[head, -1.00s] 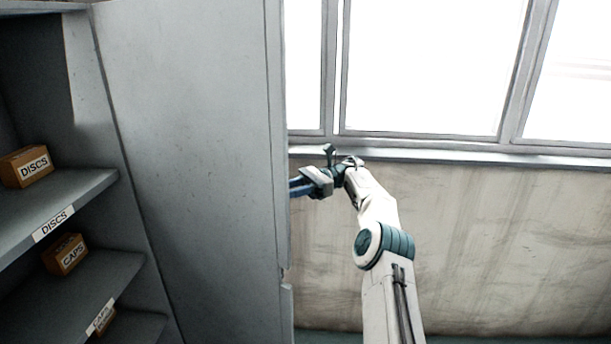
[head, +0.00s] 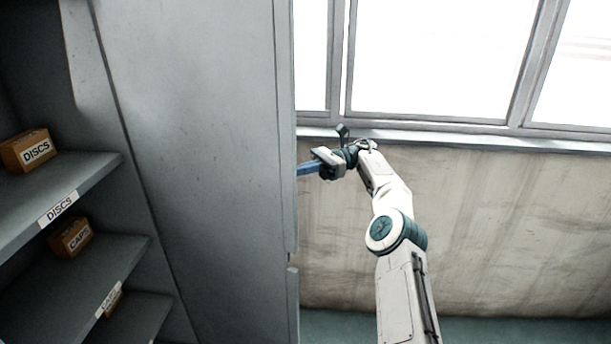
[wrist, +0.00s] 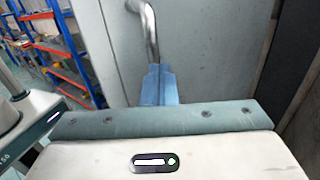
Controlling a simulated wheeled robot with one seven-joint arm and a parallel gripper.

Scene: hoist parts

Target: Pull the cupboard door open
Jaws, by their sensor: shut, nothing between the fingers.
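The grey cupboard door (head: 205,170) stands swung out, and its inner face fills the left middle of the head view. My gripper (head: 306,169) is just right of the door's free edge, on the outer side, and its tips may be partly hidden behind that edge. In the wrist view my gripper's blue fingers (wrist: 158,75) are together with nothing between them. The bent metal door handle (wrist: 147,22) shows just beyond the fingertips, in front of the door's outer face (wrist: 205,60). I cannot tell whether the fingers touch it.
The open cupboard's shelves (head: 75,190) at left carry a DISCS box (head: 28,151) and a CAPS box (head: 70,238). A window (head: 440,60) and stained wall (head: 500,220) lie behind my arm. Blue and orange racking (wrist: 62,50) stands in the wrist view's left background.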

